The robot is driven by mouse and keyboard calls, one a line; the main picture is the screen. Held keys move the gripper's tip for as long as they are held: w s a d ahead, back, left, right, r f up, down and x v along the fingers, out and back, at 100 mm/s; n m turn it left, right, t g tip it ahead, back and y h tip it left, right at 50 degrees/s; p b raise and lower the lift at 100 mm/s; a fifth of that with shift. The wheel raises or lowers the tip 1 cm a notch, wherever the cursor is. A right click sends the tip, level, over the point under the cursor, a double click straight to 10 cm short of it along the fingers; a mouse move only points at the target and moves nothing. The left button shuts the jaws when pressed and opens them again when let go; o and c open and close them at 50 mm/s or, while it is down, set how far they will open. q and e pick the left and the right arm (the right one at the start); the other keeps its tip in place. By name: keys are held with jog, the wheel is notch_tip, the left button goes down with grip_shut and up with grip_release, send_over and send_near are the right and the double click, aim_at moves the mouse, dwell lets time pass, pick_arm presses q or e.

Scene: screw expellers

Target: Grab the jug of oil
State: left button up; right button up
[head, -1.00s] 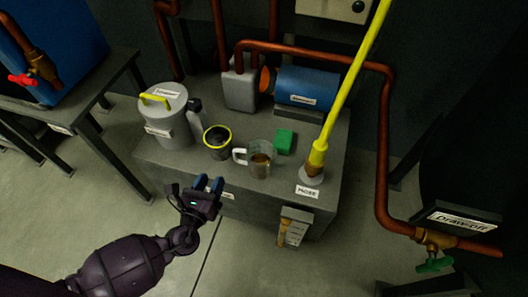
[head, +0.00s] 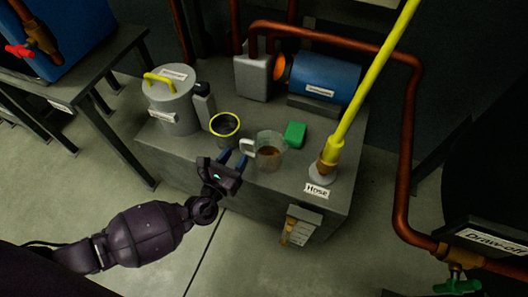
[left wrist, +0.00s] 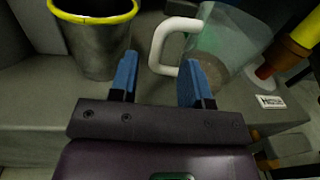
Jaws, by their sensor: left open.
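The jug of oil (head: 268,153) is a clear jug with a white handle and some brown liquid low inside. It stands upright near the front edge of the grey bench (head: 180,148). In the left wrist view the jug (left wrist: 232,45) is ahead and to the right, its white handle (left wrist: 160,45) just beyond the fingertips. My left gripper (head: 232,160) is open, its two blue fingers pointing at the handle from the front left; it also shows in the left wrist view (left wrist: 156,75). Nothing is between the fingers. My right gripper is not in view.
A dark cup with a yellow rim (head: 225,126) stands close left of the jug. A green block (head: 295,134) lies behind it. A yellow hose (head: 356,110) rises at the right. A grey canister (head: 174,100) and dark bottle (head: 203,103) stand at the left.

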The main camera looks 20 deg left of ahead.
aim_at(241, 148)
pick_arm(q)
jog(key=shift+w+d+b, duration=0.2)
jog(key=shift+w+b, duration=0.3)
jog(key=shift+w, duration=1.85)
jog(key=shift+c, duration=0.2)
grip_shut()
